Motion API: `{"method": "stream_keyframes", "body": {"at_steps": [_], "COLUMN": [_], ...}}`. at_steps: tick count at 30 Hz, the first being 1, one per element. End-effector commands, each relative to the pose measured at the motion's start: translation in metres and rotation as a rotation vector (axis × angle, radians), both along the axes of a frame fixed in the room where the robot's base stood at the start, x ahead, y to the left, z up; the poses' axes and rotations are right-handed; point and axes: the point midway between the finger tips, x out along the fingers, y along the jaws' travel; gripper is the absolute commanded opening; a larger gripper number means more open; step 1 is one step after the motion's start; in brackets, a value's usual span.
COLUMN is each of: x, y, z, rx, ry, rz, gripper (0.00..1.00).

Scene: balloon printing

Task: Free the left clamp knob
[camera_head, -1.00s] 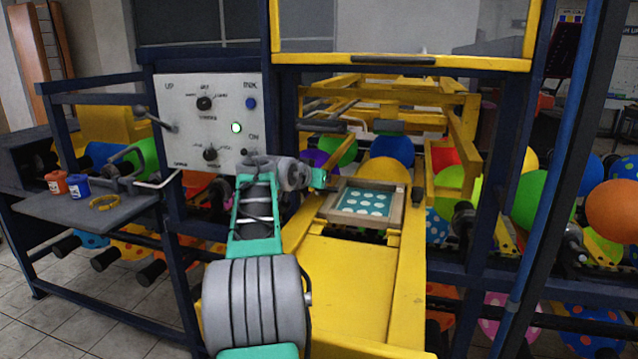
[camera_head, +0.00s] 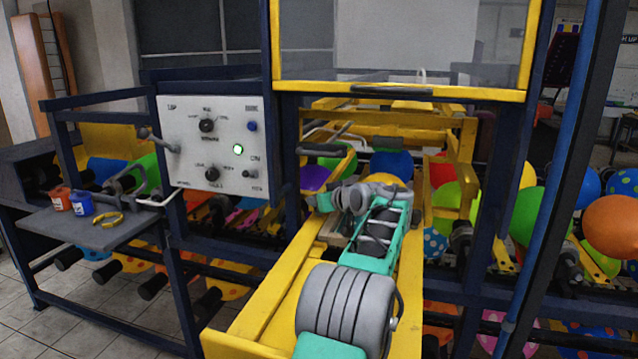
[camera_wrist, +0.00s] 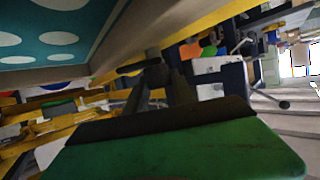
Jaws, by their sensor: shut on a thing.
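My gripper (camera_head: 322,203) is at the left side of the yellow printing carriage (camera_head: 262,318), beside the screen frame. In the wrist view my gripper (camera_wrist: 157,80) has its dark fingers close together on a small dark piece, which I take to be the left clamp knob (camera_wrist: 138,67). The knob sits by the edge of the grey-brown screen frame (camera_wrist: 135,38). The teal screen with pale dots (camera_wrist: 50,30) fills the upper left there. In the head view my arm hides the knob and most of the frame.
A white control panel (camera_head: 210,146) stands to the left. A side shelf (camera_head: 95,232) holds red and blue bottles and a yellow tool. A yellow-framed clear guard (camera_head: 400,45) is above the carriage. Dark blue posts and balloons flank it.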

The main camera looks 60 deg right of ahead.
Motion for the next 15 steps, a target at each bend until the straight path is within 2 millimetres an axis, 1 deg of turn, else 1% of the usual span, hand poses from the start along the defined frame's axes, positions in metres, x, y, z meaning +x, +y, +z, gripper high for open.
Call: {"method": "stream_keyframes", "body": {"at_steps": [1, 7, 15], "x": [-0.0026, -0.0007, 0.0006], "y": [-0.0025, -0.0013, -0.0003], "z": [0.013, 0.0102, 0.0055], "rx": [0.006, 0.005, 0.001], "ry": [0.001, 0.001, -0.001], "rz": [0.034, 0.171, 0.28], "gripper": [0.0, 0.0, 0.0]}}
